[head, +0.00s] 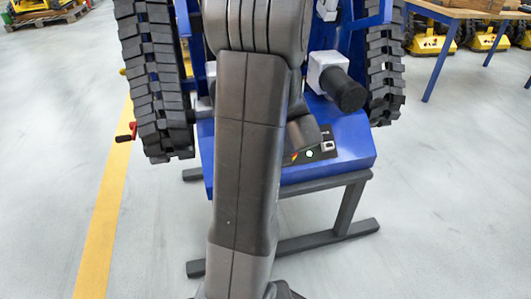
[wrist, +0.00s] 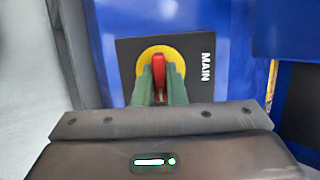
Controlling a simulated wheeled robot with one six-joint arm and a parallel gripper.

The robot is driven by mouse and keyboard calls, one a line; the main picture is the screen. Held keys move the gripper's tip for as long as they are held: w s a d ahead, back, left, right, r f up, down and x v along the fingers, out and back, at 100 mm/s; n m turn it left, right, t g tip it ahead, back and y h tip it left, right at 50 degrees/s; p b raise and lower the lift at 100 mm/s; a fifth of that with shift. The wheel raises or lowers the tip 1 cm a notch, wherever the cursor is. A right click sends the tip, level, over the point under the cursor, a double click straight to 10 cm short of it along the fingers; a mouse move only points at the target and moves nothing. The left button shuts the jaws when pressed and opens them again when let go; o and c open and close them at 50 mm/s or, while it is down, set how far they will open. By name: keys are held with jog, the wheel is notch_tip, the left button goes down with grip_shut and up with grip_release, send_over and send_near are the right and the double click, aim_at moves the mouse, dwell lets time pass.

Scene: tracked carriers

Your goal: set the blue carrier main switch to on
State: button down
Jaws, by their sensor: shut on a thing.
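The blue carrier (head: 350,150) stands on a dark grey stand in the head view, with a black track on each side. In the wrist view its main switch is a red handle (wrist: 174,70) on a yellow disc (wrist: 147,54), on a black plate (wrist: 127,47) marked MAIN. The handle lies roughly parallel to the line of lettering. My gripper (wrist: 163,92) has its green fingers on both sides of the red handle, shut on it. The fingers hide the handle's lower part. In the head view my arm covers much of the carrier's front.
A red crank handle (head: 127,132) is beside the left track (head: 152,75). A workbench (head: 455,12) and yellow machines stand behind. The floor in front is clear.

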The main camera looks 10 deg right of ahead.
dwell(0.3)
jog(key=c, duration=1.5)
grip_release()
jog(key=p+v, duration=0.4)
jog(key=v, duration=1)
jog(key=shift+p, duration=0.3)
jog(key=shift+f, duration=0.1)
jog(key=b+x, duration=0.4)
jog(key=x, duration=1)
jog(key=shift+b, duration=0.3)
